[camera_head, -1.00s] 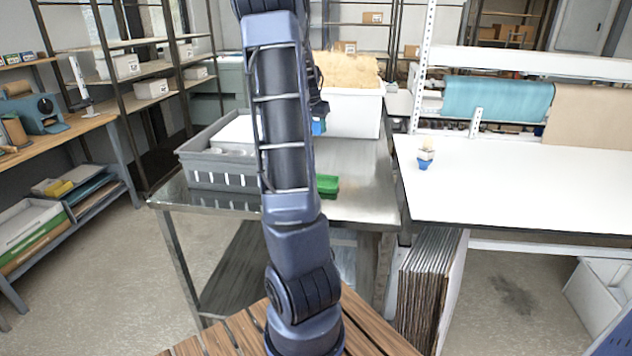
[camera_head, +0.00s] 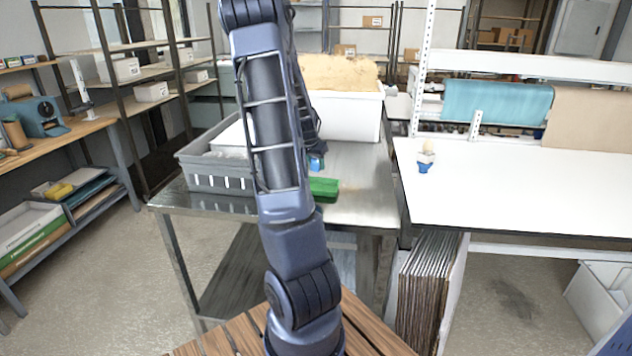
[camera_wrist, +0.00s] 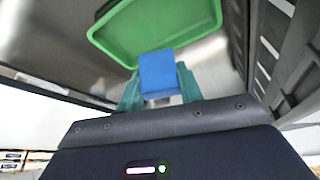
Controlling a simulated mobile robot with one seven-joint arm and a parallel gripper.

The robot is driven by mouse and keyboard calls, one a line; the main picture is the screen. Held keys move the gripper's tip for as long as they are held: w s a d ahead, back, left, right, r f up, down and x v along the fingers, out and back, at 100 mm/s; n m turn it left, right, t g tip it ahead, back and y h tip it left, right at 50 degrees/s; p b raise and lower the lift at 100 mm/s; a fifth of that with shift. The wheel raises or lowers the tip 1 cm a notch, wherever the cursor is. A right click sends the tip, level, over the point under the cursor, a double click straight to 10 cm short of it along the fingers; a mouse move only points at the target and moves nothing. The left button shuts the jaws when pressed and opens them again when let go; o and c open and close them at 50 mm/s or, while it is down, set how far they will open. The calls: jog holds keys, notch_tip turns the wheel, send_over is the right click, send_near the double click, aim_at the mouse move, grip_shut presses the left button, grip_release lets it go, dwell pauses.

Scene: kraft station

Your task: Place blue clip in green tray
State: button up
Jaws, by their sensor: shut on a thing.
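In the wrist view, my gripper (camera_wrist: 158,88) is shut on a blue clip (camera_wrist: 158,72), which looks like a small blue block between the two teal fingers. The green tray (camera_wrist: 150,28) lies just beyond the clip in that view, with the clip overlapping its near rim. In the head view, the green tray (camera_head: 324,187) sits on the metal table, partly hidden by my arm. The blue clip (camera_head: 316,163) shows just behind and above the tray, to the right of my arm. My gripper is mostly hidden there by the arm.
A grey crate (camera_head: 215,178) stands left of my arm on the metal table (camera_head: 365,195); its slotted wall is close on the right in the wrist view (camera_wrist: 290,60). A white bin (camera_head: 345,115) stands behind. A white table (camera_head: 520,195) holds a small blue-based object (camera_head: 424,167).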

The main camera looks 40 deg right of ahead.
jog(key=shift+f, duration=4)
jog(key=shift+f, duration=0.15)
jog(key=o, duration=1)
jog(key=shift+c, duration=0.2)
